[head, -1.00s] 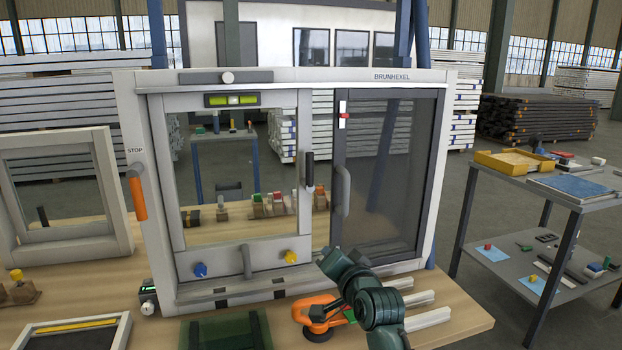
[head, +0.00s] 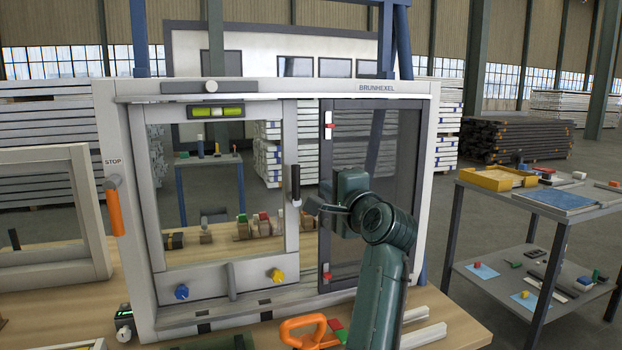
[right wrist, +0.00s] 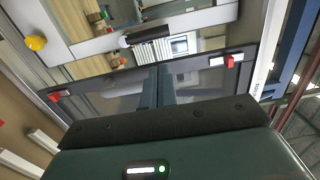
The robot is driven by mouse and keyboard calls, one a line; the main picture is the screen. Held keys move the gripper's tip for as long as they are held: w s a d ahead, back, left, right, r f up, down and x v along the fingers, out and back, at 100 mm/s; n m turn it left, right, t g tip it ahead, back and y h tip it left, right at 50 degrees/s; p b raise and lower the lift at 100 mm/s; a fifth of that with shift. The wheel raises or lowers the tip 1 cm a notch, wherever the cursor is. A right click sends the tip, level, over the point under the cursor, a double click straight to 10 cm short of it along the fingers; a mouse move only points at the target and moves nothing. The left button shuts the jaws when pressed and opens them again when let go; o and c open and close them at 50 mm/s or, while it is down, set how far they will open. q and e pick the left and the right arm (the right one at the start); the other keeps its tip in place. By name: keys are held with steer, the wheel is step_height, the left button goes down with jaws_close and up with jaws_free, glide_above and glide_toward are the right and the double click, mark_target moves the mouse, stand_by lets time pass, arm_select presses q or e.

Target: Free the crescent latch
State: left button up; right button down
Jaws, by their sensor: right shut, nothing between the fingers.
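A black upright lever (head: 296,182) with a pale lower end sits on the right stile of the light grey sash (head: 290,240); it may be the crescent latch, but its shape is too small to be sure. In the right wrist view the lever (right wrist: 150,32) lies across the pale stile beyond my fingers. My right gripper (head: 314,207) is shut and empty, just right of the lever's lower end, in front of the dark panel (head: 397,160). Its closed fingers show in the right wrist view (right wrist: 156,88). The panel's grey handle is hidden behind my gripper. My left gripper is out of view.
Red-and-white catches sit at the dark panel's top (head: 329,126) and bottom (head: 327,276). An orange suction lifter (head: 302,333) and pale bars (head: 424,335) lie on the bench below. An orange STOP-side handle (head: 115,210) is at left. A side table (head: 540,215) stands right.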

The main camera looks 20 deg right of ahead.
mark_target(294, 182)
arm_select(q)
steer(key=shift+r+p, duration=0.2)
steer(key=shift+p, duration=0.2)
arm_select(e)
steer(key=w, duration=0.9)
steer(key=shift+w+a, duration=0.4)
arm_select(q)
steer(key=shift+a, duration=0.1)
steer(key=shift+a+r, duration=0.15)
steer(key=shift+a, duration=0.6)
arm_select(e)
steer(key=shift+a+n, duration=0.15)
steer(key=shift+n, duration=0.15)
